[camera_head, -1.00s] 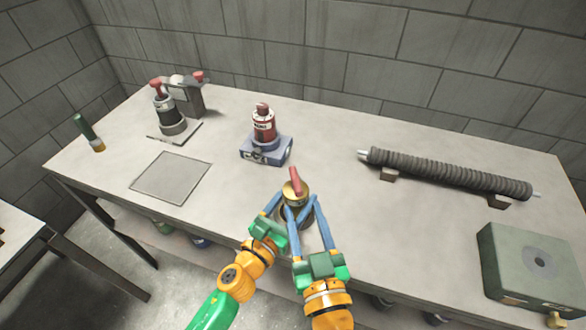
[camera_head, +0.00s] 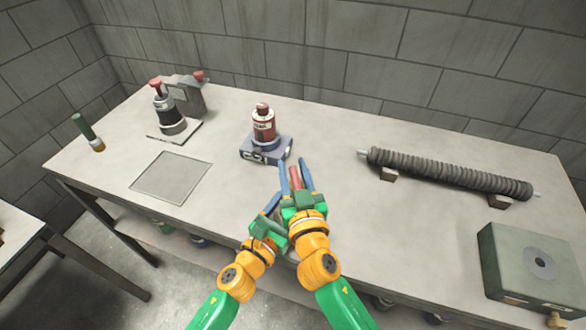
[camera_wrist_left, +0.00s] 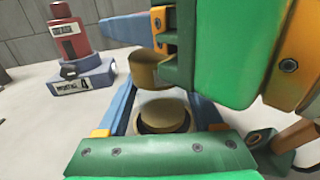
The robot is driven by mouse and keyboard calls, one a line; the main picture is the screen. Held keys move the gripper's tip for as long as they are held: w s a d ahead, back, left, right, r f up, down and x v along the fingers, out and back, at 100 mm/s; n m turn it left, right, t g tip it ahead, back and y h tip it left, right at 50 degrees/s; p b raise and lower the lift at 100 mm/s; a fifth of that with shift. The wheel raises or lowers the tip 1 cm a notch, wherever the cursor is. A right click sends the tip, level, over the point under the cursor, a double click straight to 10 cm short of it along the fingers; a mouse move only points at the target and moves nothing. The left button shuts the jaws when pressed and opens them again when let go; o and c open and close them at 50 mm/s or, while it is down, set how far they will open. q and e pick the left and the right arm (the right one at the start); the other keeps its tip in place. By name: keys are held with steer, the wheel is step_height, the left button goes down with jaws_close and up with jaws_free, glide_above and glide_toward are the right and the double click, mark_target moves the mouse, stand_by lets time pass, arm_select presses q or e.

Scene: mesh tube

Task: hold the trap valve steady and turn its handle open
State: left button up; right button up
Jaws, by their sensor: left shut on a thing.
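The trap valve shows its red handle (camera_head: 295,178) at the middle of the bench in the head view; my grippers hide most of its body. In the left wrist view its brass body (camera_wrist_left: 165,112) stands between the blue fingers of my left gripper (camera_wrist_left: 163,98), which is shut on it. My left gripper (camera_head: 272,204) is low and to the left of the handle in the head view. My right gripper (camera_head: 297,174) is over the valve, its blue fingers apart on both sides of the red handle. Contact with the handle cannot be made out.
A red bottle-shaped unit (camera_head: 264,126) on a blue-grey base (camera_head: 266,150) stands just behind. A ribbed dark tube (camera_head: 450,173) on supports and a green box (camera_head: 530,265) are to the right. A square plate (camera_head: 171,177) lies left. The bench between these is clear.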

jaws_close()
steer(key=shift+s+a+n+g+y, duration=0.15)
steer(key=shift+n+g+y, duration=0.3)
steer(key=shift+n+y, duration=0.55)
steer(key=shift+a+n+g+y, duration=0.2)
steer(key=shift+n+g+y, duration=0.35)
steer(key=shift+y, duration=0.75)
steer(key=shift+o, duration=1.5)
jaws_free()
steer(key=v, duration=1.2)
steer(key=shift+f, duration=0.15)
arm_select(q)
steer(key=o, duration=1.6)
